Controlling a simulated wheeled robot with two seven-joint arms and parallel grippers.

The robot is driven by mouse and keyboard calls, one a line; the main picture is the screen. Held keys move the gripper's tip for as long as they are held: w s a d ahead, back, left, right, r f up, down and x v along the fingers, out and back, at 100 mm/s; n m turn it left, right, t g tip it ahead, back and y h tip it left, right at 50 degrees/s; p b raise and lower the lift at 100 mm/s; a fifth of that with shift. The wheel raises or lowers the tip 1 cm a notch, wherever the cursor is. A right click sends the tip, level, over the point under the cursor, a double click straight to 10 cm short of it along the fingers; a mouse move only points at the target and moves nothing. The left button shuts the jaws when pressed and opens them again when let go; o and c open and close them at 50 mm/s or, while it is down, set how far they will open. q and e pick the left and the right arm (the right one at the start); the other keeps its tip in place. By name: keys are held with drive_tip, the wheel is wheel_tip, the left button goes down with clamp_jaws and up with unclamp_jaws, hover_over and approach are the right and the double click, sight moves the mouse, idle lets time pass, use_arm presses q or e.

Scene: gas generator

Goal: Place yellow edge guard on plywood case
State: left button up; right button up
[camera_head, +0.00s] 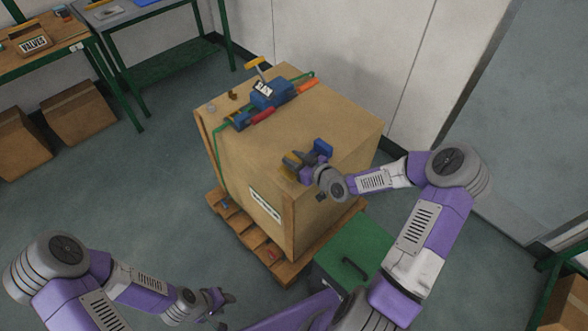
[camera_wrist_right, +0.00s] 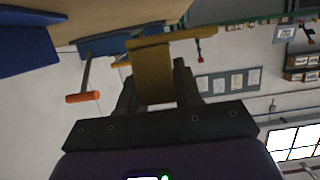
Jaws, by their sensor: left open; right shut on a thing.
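The plywood case (camera_head: 235,165) is a large tan box with a white label on its front. My right gripper (camera_head: 300,164) is over the top of the case near its front edge, shut on the yellow edge guard (camera_head: 290,160). In the right wrist view the guard (camera_wrist_right: 152,72) is an angled yellow piece between the two dark fingers, with the case (camera_wrist_right: 105,16) close by at the top. I cannot tell whether the guard touches the case. My left gripper (camera_head: 222,301) is open and empty, low in front of the case and apart from it.
A blue strapping tool (camera_head: 268,94) with a green strap lies on the case's far part. The case stands on a wooden pallet (camera_head: 244,229). A green box with a black handle (camera_head: 352,250) stands at front right. Workbenches and cartons (camera_head: 80,108) are at left; floor between is clear.

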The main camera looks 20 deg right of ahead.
drive_tip(key=shift+f+b, duration=0.55)
drive_tip(key=shift+f, duration=1.45)
drive_tip(key=shift+f+b, duration=0.25)
drive_tip(key=shift+b, duration=0.05)
drive_tip(key=o, duration=1)
drive_tip(key=shift+r, duration=0.1)
